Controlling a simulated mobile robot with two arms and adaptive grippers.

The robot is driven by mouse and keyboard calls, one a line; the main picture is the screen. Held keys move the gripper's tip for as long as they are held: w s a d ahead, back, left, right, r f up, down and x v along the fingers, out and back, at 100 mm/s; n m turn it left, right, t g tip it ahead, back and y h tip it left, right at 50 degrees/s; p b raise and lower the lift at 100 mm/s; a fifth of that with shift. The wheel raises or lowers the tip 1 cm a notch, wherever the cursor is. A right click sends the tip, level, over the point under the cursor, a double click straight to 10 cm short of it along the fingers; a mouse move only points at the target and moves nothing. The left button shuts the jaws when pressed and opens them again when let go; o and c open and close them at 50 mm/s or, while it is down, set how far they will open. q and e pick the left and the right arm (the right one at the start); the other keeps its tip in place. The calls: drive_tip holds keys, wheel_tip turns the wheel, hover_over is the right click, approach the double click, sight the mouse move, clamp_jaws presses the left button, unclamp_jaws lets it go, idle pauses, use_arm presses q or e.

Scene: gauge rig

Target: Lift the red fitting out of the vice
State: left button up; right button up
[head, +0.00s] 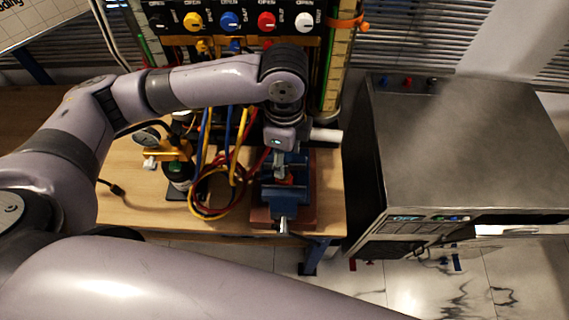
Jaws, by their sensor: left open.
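The blue vice (285,196) stands on a reddish-brown base (305,215) at the right end of the wooden bench. A small red-orange patch between its jaws looks like the red fitting (286,180); most of it is hidden. My left gripper (281,168) points down from above, right over the vice jaws. It is open, with its fingertips close to the fitting. I cannot tell whether they touch it or stand around it. My right gripper is not in view.
Red, yellow and blue hoses (215,185) loop just left of the vice. A gauge stand with a brass body (173,153) is further left. A panel with coloured knobs (235,18) rises behind. A large grey metal cabinet (460,140) stands to the right, past a gap.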

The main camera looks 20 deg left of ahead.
sight(284, 180)
use_arm(q)
drive_tip(key=f, duration=0.3)
drive_tip(key=shift+s, duration=0.2)
wheel_tip(284, 180, down, 2)
drive_tip(key=shift+w+f+p, duration=0.1)
drive_tip(key=shift+f+p, duration=0.15)
drive_tip(key=shift+p, duration=0.1)
drive_tip(key=shift+c, duration=0.2)
drive_tip(key=c, duration=0.4)
clamp_jaws()
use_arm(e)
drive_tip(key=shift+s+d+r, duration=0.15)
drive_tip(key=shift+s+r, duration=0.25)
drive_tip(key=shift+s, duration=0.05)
use_arm(q)
drive_tip(key=shift+c, duration=1.3)
unclamp_jaws()
clamp_jaws()
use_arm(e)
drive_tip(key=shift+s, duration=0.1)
